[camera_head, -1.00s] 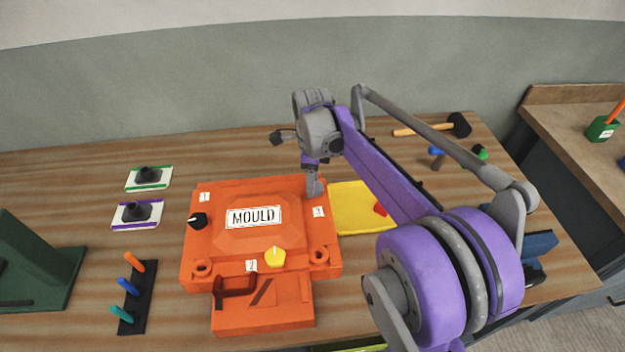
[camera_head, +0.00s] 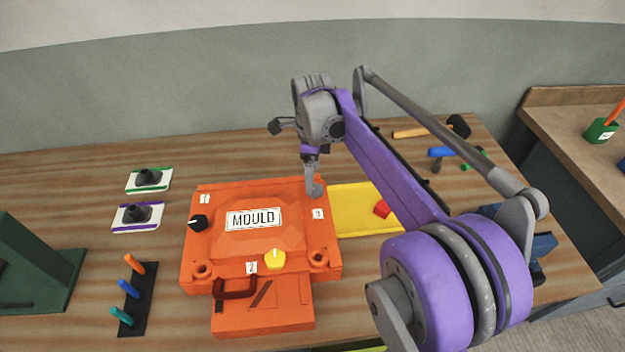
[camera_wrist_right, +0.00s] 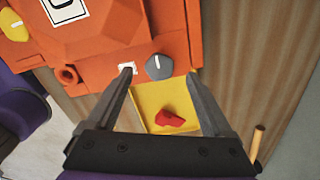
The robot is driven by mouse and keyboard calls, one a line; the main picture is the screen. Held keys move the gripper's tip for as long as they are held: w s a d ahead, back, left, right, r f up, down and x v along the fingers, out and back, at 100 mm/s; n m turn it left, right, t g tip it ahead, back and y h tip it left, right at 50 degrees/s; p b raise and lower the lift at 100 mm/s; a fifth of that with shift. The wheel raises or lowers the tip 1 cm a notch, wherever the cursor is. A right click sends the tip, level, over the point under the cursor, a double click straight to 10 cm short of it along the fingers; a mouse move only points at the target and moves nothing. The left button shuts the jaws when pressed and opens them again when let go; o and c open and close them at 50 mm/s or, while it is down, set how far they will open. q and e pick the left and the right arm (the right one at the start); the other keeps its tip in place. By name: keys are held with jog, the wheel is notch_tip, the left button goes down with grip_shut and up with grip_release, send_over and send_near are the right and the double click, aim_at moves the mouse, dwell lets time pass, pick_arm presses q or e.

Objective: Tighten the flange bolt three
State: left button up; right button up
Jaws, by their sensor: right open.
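The orange mould (camera_head: 262,207) lies on the bench. A grey knob-like bolt (camera_wrist_right: 159,67) with a white pointer line sits beside a small white label (camera_wrist_right: 127,68); in the head view that label (camera_head: 318,213) reads 3. The bolt also shows in the head view (camera_head: 316,189), partly covered by my right gripper (camera_head: 311,176). In the wrist view my right gripper (camera_wrist_right: 161,73) is open, its fingertips apart on either side of the bolt. My left gripper is not in view.
A yellow sheet (camera_head: 352,197) with a red piece (camera_head: 382,208) lies right of the mould. A mallet (camera_head: 458,126) lies behind. At left are two pads (camera_head: 149,179), a rack of coloured handles (camera_head: 135,300) and a green stand (camera_head: 38,265).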

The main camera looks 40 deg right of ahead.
notch_tip(320, 180, up, 7)
dwell(0.3)
dwell(0.5)
